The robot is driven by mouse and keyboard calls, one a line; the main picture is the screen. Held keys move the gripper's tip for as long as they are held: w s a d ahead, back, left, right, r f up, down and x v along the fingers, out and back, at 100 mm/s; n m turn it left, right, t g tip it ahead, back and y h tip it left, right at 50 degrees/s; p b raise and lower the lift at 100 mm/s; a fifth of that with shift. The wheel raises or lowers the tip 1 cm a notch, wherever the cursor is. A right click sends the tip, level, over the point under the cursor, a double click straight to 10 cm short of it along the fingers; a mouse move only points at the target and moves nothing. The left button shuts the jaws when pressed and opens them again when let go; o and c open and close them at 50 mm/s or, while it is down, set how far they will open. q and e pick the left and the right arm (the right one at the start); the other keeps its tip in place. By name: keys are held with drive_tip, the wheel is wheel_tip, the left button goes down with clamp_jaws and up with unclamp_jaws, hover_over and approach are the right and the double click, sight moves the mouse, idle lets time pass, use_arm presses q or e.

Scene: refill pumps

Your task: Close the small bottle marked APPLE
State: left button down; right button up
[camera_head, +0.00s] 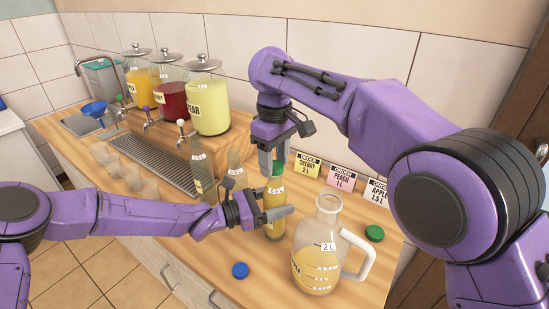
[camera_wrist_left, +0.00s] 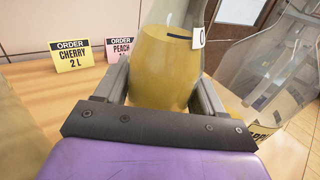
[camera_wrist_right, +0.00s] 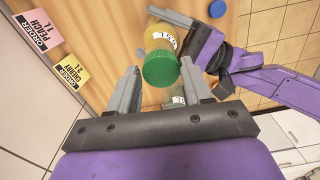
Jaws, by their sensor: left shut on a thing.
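A small bottle (camera_head: 275,205) of yellow juice stands upright in front of the order cards, and my left gripper (camera_wrist_left: 165,90) is shut around its body. Its name label is not readable. A green cap (camera_wrist_right: 161,70) sits on the bottle's top; whether it is screwed tight cannot be told. My right gripper (camera_head: 272,158) points down from above, directly over the cap. In the right wrist view its fingers are apart, with the cap between and just beyond their tips.
A large open 2 L jug (camera_head: 318,245) stands right of the bottle. A blue cap (camera_head: 240,270) and another green cap (camera_head: 375,233) lie on the counter. Other bottles (camera_head: 203,175) stand at left by the drip tray (camera_head: 150,160). Order cards (camera_head: 341,178) line the back.

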drive_tip(key=shift+o, duration=1.1)
drive_tip(key=shift+r, duration=0.1)
drive_tip(key=shift+r, duration=2.2)
drive_tip(key=shift+f, duration=0.1)
drive_tip(key=shift+c, duration=0.2)
